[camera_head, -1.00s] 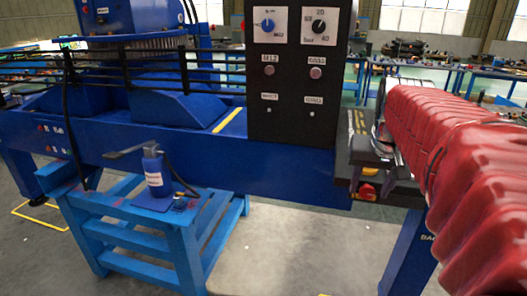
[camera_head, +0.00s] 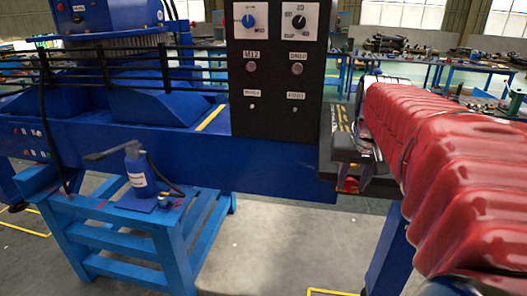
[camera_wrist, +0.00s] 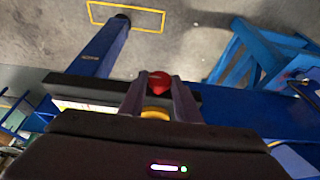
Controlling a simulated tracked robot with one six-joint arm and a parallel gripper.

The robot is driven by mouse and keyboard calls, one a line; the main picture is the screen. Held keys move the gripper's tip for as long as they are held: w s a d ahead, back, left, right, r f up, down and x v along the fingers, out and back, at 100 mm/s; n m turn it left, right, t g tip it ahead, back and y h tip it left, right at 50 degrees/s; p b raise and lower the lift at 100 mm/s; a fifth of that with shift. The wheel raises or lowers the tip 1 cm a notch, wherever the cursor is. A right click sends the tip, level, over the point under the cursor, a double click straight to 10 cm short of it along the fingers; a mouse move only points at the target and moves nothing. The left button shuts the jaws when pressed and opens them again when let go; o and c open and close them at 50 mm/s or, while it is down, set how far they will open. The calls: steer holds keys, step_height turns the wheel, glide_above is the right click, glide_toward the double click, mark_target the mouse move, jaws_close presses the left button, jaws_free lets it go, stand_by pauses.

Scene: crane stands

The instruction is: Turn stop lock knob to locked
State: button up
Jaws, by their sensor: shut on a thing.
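The stop lock knob is a red knob (camera_wrist: 159,82) on a yellow base (camera_wrist: 155,114), in the middle of the wrist view. In the head view the red knob (camera_head: 350,184) shows small under the dark box at the right end of the blue bench, partly covered by my gripper. My gripper (camera_wrist: 159,86) has one dark finger on each side of the red knob and is shut on it. The knob's markings are too small to read, so I cannot tell its turned position.
A black panel (camera_head: 275,120) with dials and buttons stands left of my arm. A blue stand (camera_head: 105,232) holds a blue bottle-shaped pump (camera_head: 139,172) at the lower left. Blue legs are near the knob. The floor (camera_head: 270,250) between is clear.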

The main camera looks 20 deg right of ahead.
steer(key=shift+d, duration=0.15)
steer(key=shift+s+d+t, duration=0.1)
steer(key=shift+t, duration=0.2)
steer(key=shift+s+d+f+m+t+y, duration=0.2)
steer(key=shift+t+y, duration=0.25)
steer(key=shift+y, duration=0.3)
steer(key=shift+d+r+m+t+y, duration=0.1)
steer(key=shift+m+t+y, duration=0.3)
steer(key=shift+y, duration=0.35)
steer(key=shift+s+d+f+m+t+y, duration=0.15)
steer(key=shift+f+m+t+y, duration=0.35)
steer(key=shift+t+y, duration=1.05)
steer(key=shift+s+d+f+m+t+y, duration=0.2)
steer(key=shift+m+t+y, duration=0.45)
steer(key=shift+t+y, duration=0.85)
steer(key=shift+d+f+m+t+y, duration=0.1)
steer(key=shift+f+m+t+y, duration=0.4)
steer(key=shift+t+y, duration=1.05)
